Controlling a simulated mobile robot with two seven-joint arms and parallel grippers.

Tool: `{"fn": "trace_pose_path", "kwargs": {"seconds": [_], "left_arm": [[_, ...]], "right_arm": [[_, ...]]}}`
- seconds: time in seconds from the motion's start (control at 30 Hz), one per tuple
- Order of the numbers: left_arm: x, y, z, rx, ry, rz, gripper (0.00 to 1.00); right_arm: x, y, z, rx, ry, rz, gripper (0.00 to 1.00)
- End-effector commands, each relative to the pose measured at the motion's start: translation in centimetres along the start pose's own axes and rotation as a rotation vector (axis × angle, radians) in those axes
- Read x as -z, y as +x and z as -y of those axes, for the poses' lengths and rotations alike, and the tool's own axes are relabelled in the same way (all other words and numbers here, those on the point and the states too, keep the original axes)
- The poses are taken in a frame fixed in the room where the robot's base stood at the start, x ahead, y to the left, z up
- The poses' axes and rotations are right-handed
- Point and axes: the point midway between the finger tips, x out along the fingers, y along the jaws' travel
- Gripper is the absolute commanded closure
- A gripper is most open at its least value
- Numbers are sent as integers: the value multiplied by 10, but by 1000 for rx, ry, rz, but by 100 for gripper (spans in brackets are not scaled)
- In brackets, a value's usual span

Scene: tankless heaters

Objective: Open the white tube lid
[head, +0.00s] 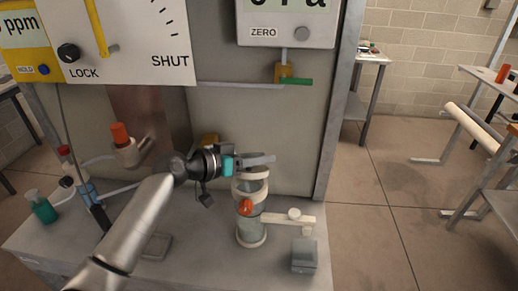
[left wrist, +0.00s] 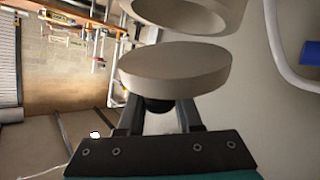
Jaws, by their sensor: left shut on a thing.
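The clear tube (head: 250,228) stands upright on the bench, with a white collar and base and an orange part on its side. My left gripper (head: 258,160) is above its top. In the left wrist view, my left gripper (left wrist: 158,112) is shut on the dark knob of the round white lid (left wrist: 175,70). The white ring of the tube's top (left wrist: 195,12) shows beyond the lid, with a gap between them. In the head view the lid (head: 257,173) shows partly below my fingers. My right gripper is in neither view.
A white arm with a round knob (head: 294,215) reaches right from the tube's base area, near a grey block (head: 305,254). A green bottle (head: 43,208) stands at the bench's left. A panel with a green-handled valve (head: 294,81) is behind.

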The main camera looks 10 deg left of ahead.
Motion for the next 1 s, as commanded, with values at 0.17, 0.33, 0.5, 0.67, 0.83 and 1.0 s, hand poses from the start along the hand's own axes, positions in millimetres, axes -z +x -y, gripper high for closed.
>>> {"fn": "trace_pose_path", "kwargs": {"seconds": [0.17,0.33,0.5,0.67,0.83,1.0], "left_arm": [[7,1,2,1,-58,61,100],[8,3,4,0,-95,96,100],[8,5,5,0,-112,113,100],[8,5,5,0,-116,116,100],[7,5,5,0,-116,115,100],[8,5,5,0,-115,115,100]], "right_arm": [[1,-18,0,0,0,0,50],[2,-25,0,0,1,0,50],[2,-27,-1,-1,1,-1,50],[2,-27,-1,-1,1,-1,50],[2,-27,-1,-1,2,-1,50],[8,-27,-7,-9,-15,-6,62]]}}
